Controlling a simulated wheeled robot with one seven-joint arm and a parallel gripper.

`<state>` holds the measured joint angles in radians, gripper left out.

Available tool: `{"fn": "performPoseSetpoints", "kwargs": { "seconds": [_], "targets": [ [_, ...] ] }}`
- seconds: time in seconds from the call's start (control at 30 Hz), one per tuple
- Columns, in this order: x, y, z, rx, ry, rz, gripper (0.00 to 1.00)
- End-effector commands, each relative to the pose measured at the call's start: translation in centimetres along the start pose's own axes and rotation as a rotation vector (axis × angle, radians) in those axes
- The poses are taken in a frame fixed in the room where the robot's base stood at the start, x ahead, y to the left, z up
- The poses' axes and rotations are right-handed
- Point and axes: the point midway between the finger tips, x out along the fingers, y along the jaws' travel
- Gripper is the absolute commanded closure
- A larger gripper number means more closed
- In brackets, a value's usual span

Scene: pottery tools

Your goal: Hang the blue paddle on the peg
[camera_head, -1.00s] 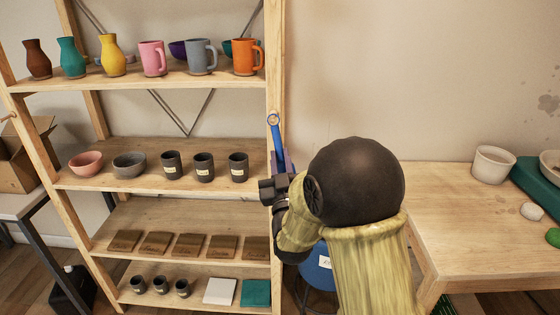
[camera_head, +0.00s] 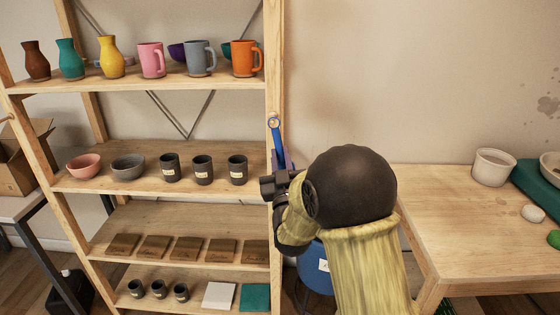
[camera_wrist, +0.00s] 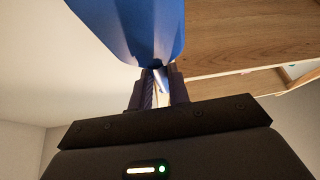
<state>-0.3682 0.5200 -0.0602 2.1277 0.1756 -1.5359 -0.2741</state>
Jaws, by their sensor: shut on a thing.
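The blue paddle (camera_head: 277,137) is held upright against the front right post of the wooden shelf. Its top end meets a small round wooden peg (camera_head: 274,122) on that post. I cannot tell whether the peg is through the paddle's hole or only lined up with it. My gripper (camera_head: 281,162) is shut on the paddle below the peg; my arm hides part of the gripper. In the wrist view, the wide blue paddle (camera_wrist: 135,28) extends beyond the jaws (camera_wrist: 158,88), and the peg is not seen.
The shelf (camera_head: 180,83) holds mugs, vases, bowls and cups. An orange mug (camera_head: 246,58) stands close to the post, left of the peg. A blue bucket-like container (camera_head: 316,268) is below my arm. A wooden table (camera_head: 450,215) stands at right.

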Motion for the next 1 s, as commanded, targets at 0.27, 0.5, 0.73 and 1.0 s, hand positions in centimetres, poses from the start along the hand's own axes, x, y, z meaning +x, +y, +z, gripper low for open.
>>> {"fn": "performPoseSetpoints", "kwargs": {
  "seconds": [0.27,0.5,0.73,1.0],
  "targets": [
    [-0.04,-0.08,-0.06,0.001,0.001,-0.002,1.0],
    [-0.06,-0.11,-0.05,0.001,0.001,-0.002,0.78],
    [-0.08,-0.11,-0.03,0.001,0.0,-0.002,0.57],
    [-0.43,-0.14,0.09,0.001,0.0,-0.002,0.57]
  ]
}}
